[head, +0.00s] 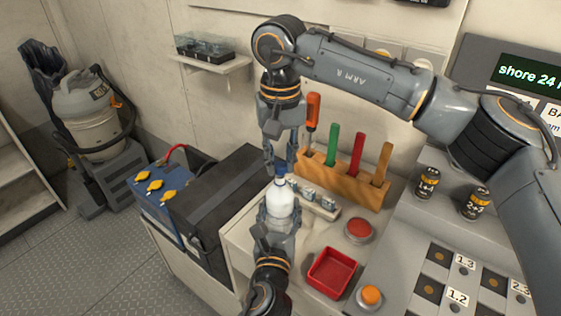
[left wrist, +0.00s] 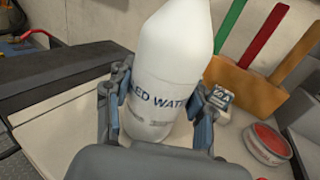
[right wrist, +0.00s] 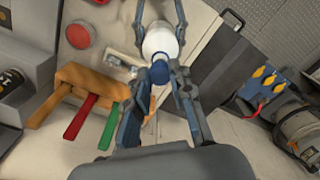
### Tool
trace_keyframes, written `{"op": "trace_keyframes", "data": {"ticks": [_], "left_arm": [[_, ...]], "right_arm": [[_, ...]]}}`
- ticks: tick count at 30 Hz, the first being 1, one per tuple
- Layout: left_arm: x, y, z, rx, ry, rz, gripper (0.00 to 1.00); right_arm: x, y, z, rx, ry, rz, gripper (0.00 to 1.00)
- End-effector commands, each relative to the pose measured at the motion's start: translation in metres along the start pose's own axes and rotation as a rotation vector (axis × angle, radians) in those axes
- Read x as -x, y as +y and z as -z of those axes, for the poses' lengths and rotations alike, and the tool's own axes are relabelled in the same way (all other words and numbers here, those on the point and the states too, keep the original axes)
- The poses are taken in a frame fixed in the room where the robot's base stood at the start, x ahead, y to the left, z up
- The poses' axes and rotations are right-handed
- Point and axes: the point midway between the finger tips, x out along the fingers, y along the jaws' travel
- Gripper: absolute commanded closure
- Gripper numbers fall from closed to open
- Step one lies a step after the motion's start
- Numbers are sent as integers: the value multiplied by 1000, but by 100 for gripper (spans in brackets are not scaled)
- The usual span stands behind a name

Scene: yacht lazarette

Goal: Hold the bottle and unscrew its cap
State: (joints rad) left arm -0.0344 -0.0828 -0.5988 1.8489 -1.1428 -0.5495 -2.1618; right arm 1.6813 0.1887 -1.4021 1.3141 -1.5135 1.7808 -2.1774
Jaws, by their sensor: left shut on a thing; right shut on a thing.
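The white bottle (head: 281,205) stands upright over the near end of the worktop, with dark lettering on its side in the left wrist view (left wrist: 165,70). My left gripper (head: 278,222) is shut on the bottle's body from the near side, one finger on each side of it in the left wrist view (left wrist: 160,105). The blue cap (head: 280,170) is on top of the bottle. My right gripper (head: 281,165) comes down from above and is shut on the cap. In the right wrist view the cap (right wrist: 159,73) shows between the fingertips, with the white bottle (right wrist: 160,42) beyond it.
A wooden rack (head: 340,184) with coloured-handled tools stands behind the bottle. A red button (head: 359,229), a red tray (head: 332,272) and an orange button (head: 370,296) lie to the right. A blue battery (head: 160,196) and a black box (head: 215,205) are at left.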

Motion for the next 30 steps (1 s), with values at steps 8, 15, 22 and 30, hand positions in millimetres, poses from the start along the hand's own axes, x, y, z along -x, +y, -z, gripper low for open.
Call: {"op": "trace_keyframes", "data": {"ticks": [8, 15, 22, 30], "left_arm": [[0, 0, 1, 0, 2, 0, 100], [0, 0, 1, 0, 2, 0, 100], [0, 0, 1, 0, 2, 0, 100], [0, 0, 1, 0, 1, 0, 32]], "right_arm": [[1, 0, 0, 0, 0, 0, 100], [15, 0, 0, 0, 2, 0, 100], [40, 0, 0, -1, 0, 0, 100], [41, 0, 0, 0, -1, 0, 100]]}}
